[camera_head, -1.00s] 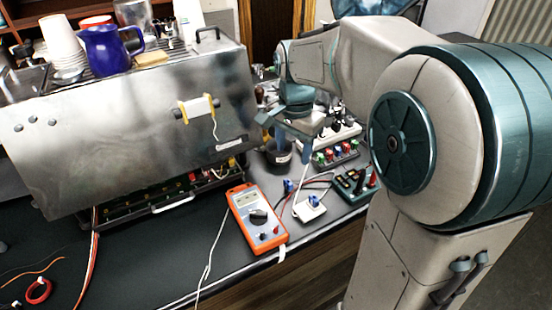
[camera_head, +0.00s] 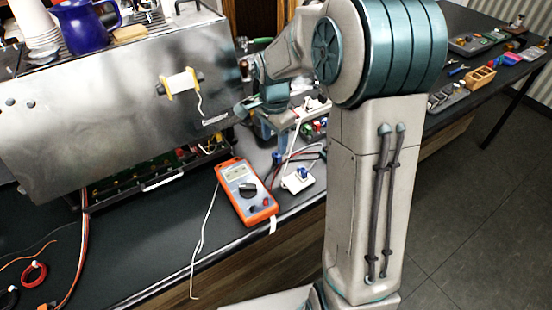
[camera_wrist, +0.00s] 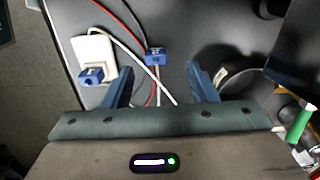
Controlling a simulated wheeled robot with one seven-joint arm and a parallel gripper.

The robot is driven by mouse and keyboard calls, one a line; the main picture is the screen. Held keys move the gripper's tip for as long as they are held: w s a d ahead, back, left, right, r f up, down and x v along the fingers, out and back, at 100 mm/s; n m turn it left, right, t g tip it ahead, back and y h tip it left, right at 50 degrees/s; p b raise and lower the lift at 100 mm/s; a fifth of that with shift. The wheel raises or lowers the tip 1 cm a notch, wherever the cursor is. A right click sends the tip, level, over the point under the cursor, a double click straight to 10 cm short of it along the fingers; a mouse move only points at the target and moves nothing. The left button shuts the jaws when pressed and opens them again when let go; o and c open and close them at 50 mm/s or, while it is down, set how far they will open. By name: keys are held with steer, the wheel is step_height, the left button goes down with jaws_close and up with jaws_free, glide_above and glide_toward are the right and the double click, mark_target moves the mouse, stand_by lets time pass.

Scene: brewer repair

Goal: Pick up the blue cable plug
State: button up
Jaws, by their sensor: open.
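A blue cable plug (camera_wrist: 155,57) with a white cable lies on the dark bench top in the wrist view. It also shows in the head view (camera_head: 277,158), right of the multimeter. A second blue piece (camera_wrist: 92,75) sits on a white box (camera_wrist: 93,47), which also stands on the bench in the head view (camera_head: 297,182). My gripper (camera_wrist: 162,78) is open. Its two blue fingers point toward the first plug, which appears between and beyond their tips, with nothing held. In the head view, my gripper (camera_head: 274,130) is above the bench, and its fingertips are hard to make out.
An orange multimeter (camera_head: 245,192) lies left of the white box. A large metal brewer (camera_head: 110,110) stands at the left. Red and white cables cross the bench near the plug. A dark round container (camera_wrist: 240,77) stands near the right finger in the wrist view.

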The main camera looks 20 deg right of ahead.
mark_target(277, 154)
steer(key=f, duration=0.2)
steer(key=f+p, duration=0.1)
steer(key=shift+s+d+f, duration=0.2)
steer(key=shift+d+f, duration=0.05)
steer(key=shift+f, duration=0.65)
steer(key=c, duration=1)
steer(key=shift+c, duration=0.2)
steer(key=shift+r, duration=0.2)
